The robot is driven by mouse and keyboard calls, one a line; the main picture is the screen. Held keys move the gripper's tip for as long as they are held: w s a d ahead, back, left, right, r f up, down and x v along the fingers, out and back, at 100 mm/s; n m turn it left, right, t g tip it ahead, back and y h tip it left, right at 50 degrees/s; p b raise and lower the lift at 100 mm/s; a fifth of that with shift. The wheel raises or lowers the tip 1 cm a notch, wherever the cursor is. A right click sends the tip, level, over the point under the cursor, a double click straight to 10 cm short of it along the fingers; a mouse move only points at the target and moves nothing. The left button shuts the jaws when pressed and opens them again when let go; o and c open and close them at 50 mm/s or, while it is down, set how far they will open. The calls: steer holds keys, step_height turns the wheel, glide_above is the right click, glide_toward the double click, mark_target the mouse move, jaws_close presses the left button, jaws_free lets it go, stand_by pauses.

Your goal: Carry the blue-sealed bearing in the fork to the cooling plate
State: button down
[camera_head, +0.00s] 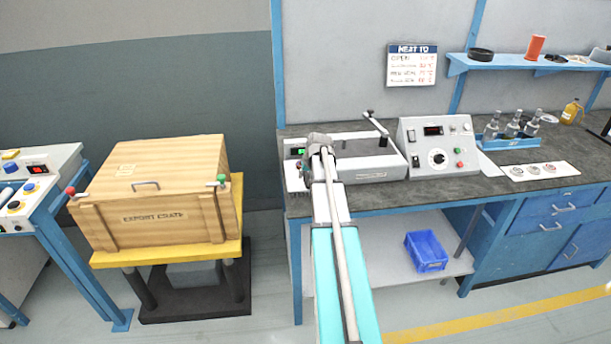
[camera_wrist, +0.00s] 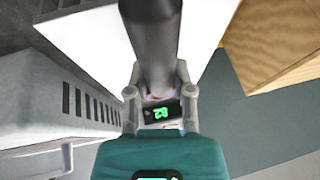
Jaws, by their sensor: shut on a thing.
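My gripper (camera_head: 319,152) is over the left end of the bench, in front of a low white unit (camera_head: 378,167). In the wrist view my gripper (camera_wrist: 158,85) is shut on a dark cylindrical handle (camera_wrist: 150,40), which runs up out of the picture between the fingers. I cannot tell whether this handle belongs to the fork. A small black display with green digits (camera_wrist: 161,113) shows between the fingers. The blue-sealed bearing cannot be made out in either view. I cannot identify the cooling plate.
A control box (camera_head: 437,146) and a white card with several ring-like items (camera_head: 541,171) stand right on the bench (camera_head: 460,189). A blue rack of bottles (camera_head: 511,139) is behind the card. A wooden crate (camera_head: 155,205) stands left on a yellow-topped stand, across a gap.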

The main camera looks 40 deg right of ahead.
steer(key=shift+c, duration=2)
jaws_free()
steer(key=shift+r, duration=0.1)
step_height(320, 180, up, 10)
steer(key=p, duration=1)
steer(key=shift+r+p, duration=0.25)
steer(key=shift+p, duration=0.05)
